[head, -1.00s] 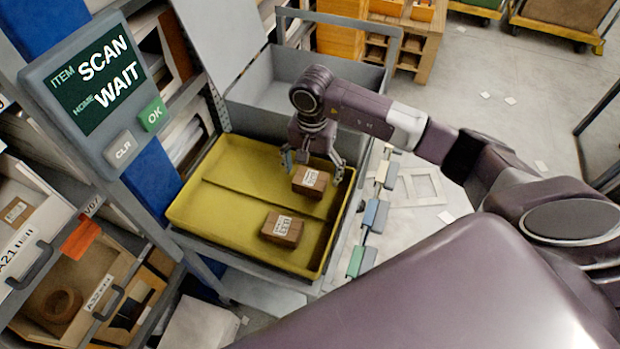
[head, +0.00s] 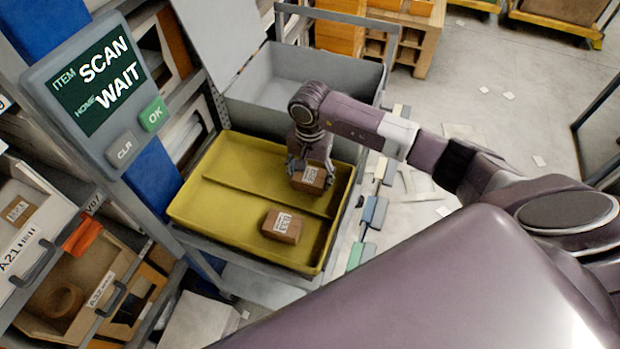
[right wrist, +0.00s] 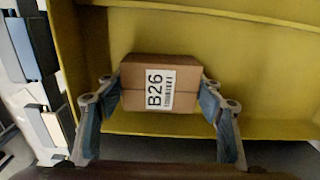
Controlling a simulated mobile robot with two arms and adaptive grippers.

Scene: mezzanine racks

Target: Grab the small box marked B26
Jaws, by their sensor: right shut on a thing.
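The small brown box marked B26 (right wrist: 185,93) is in the right wrist view, with its label facing the camera; it also shows in the head view (head: 309,182) in the far right part of the yellow tray (head: 215,213). My right gripper (right wrist: 162,104) is shut on this box, one finger on each side of it; in the head view the gripper (head: 310,168) is at the tray's right side. A second small brown box (head: 282,226) lies nearer in the tray, its label too small to read. My left gripper is not in view.
A scanner panel (head: 95,85) reading "SCAN" and "WAIT" stands left of the tray. Grey bins (head: 310,90) stand behind it. Shelves with drawers (head: 35,240) are at the left. Open floor (head: 480,110) lies at the right.

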